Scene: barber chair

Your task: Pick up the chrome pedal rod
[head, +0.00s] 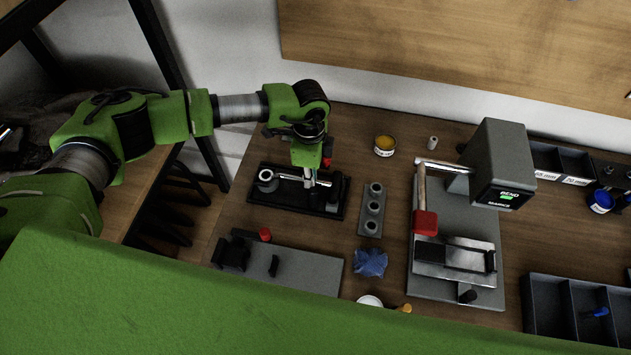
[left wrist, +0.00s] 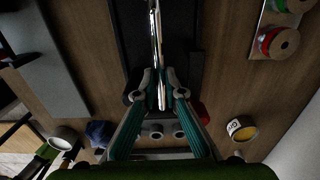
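The chrome pedal rod (left wrist: 156,40) is a thin shiny bar running lengthwise in the left wrist view. In the head view the rod (head: 290,178) lies level, at or just above the black fixture (head: 265,198); any small gap below it cannot be judged. My left gripper (head: 311,182) points down at the rod. In the left wrist view the gripper (left wrist: 160,78) has its teal fingers drawn in on both sides of the rod, and it looks shut on it. The exact contact is hard to see. My right gripper is not in view.
A grey block with several holes (head: 371,210) stands right of the fixture. Behind are a yellow-topped tin (head: 384,146) and the wall.

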